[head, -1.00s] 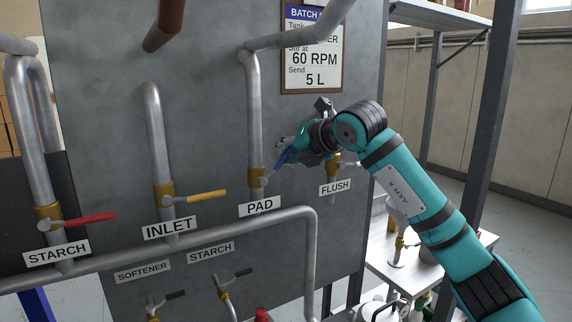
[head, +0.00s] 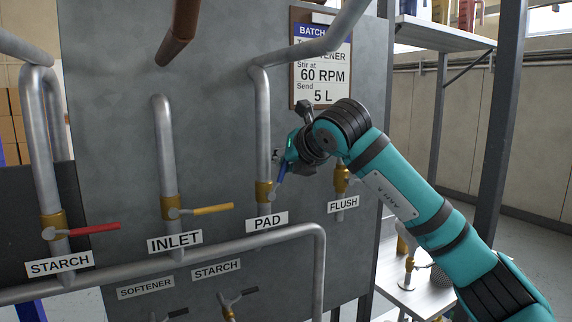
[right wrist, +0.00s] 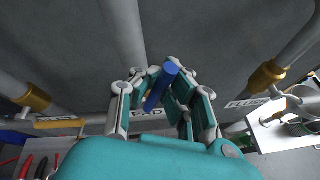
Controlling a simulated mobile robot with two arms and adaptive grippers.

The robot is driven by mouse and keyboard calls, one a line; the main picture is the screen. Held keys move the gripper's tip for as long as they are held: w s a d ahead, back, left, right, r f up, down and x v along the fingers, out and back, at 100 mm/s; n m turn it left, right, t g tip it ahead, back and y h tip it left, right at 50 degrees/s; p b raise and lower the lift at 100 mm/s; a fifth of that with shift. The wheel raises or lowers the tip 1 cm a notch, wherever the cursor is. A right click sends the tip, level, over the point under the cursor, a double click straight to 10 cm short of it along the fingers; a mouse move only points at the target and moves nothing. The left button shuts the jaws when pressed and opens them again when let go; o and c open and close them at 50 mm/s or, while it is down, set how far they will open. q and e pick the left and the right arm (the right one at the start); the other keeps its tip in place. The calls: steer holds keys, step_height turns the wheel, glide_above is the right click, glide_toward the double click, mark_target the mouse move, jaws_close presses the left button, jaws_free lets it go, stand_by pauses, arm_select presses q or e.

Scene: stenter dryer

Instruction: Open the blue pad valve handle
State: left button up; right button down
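The blue pad valve handle (head: 281,182) sits on a brass valve (head: 263,192) on the pipe above the PAD label (head: 267,222). It points steeply upward and a little right; its upper part is hidden by my right gripper. My right gripper (head: 286,164) is at the handle's upper end. In the right wrist view, the blue handle (right wrist: 161,86) lies between the fingers of my right gripper (right wrist: 168,80), which look closed on it. My left gripper is not in view.
A yellow INLET handle (head: 207,209) and a red STARCH handle (head: 96,229) are to the left. The FLUSH valve (head: 341,179) is close on the right, under my arm. A clipboard sign (head: 321,88) hangs above. A horizontal pipe (head: 240,241) runs below.

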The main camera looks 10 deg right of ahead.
steer(key=c, duration=2)
jaws_free()
steer(key=shift+s+a, duration=0.1)
steer(key=shift+a, duration=0.15)
steer(key=shift+o, duration=1.2)
steer(key=shift+s, duration=0.1)
steer(key=o, duration=0.4)
steer(key=shift+s+a+r, duration=0.1)
steer(key=shift+s+r, duration=0.15)
steer(key=shift+s, duration=0.1)
steer(key=shift+o, duration=0.2)
steer(key=shift+w+f, duration=0.15)
steer(key=shift+w, duration=0.05)
steer(key=v, duration=1.2)
steer(key=shift+s, duration=0.1)
